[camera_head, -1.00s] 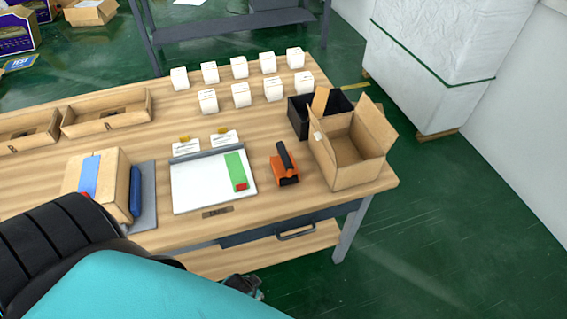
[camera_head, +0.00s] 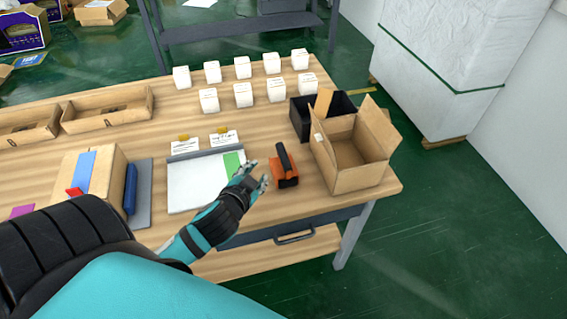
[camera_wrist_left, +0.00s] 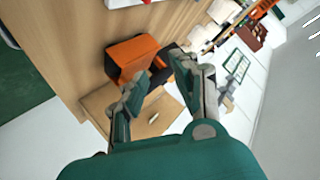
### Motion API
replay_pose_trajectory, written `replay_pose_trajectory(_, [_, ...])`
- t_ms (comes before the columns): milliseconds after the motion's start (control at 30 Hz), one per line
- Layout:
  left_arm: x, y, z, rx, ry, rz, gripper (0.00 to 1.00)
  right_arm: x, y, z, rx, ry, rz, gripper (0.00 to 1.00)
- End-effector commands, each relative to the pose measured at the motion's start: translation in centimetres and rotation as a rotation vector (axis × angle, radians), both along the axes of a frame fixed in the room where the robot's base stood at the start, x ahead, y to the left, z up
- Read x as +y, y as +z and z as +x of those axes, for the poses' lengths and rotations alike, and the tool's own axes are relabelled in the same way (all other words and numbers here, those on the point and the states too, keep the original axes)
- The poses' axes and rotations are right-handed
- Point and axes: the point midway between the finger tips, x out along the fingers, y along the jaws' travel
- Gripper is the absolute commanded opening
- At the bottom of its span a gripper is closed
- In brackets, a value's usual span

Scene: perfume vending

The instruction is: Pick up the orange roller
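The orange roller (camera_head: 284,176), an orange body with a black handle, stands on the wooden table to the right of the white board. It also shows in the left wrist view (camera_wrist_left: 132,54), just beyond my fingers. My left gripper (camera_head: 264,177) is just left of the roller, over the board's right edge, with its fingers towards the roller. In the left wrist view its two fingers (camera_wrist_left: 155,92) are spread with nothing between them. I cannot tell from these views whether a finger touches the roller. My right gripper is not in view.
An open cardboard box (camera_head: 348,176) and a black bin (camera_head: 302,122) stand right of the roller. The white board (camera_head: 190,184) with a green strip lies to its left. Several white boxes (camera_head: 243,95) stand behind. Bare table lies between them and the roller.

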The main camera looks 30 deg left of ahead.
Motion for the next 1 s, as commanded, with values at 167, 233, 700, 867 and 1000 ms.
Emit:
replay_pose_trajectory(167, [1.3, 9.0, 5.4, -0.341, -0.229, 0.221, 0.28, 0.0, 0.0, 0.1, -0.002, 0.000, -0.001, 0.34])
replay_pose_trajectory(233, [0.2, 12.8, 6.9, -0.468, -0.401, 0.327, 0.28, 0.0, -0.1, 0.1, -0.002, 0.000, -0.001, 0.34])
replay_pose_trajectory(700, [0.5, 12.6, 4.5, 0.050, -1.574, 0.884, 0.28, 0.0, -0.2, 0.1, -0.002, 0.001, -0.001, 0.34])
replay_pose_trajectory(867, [4.3, 12.3, 3.6, 0.291, -1.623, 0.931, 0.28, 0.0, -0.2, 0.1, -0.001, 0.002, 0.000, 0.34])
replay_pose_trajectory(1000, [5.1, 11.9, 3.6, 0.349, -1.627, 0.939, 0.28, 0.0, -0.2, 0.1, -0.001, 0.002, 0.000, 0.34])
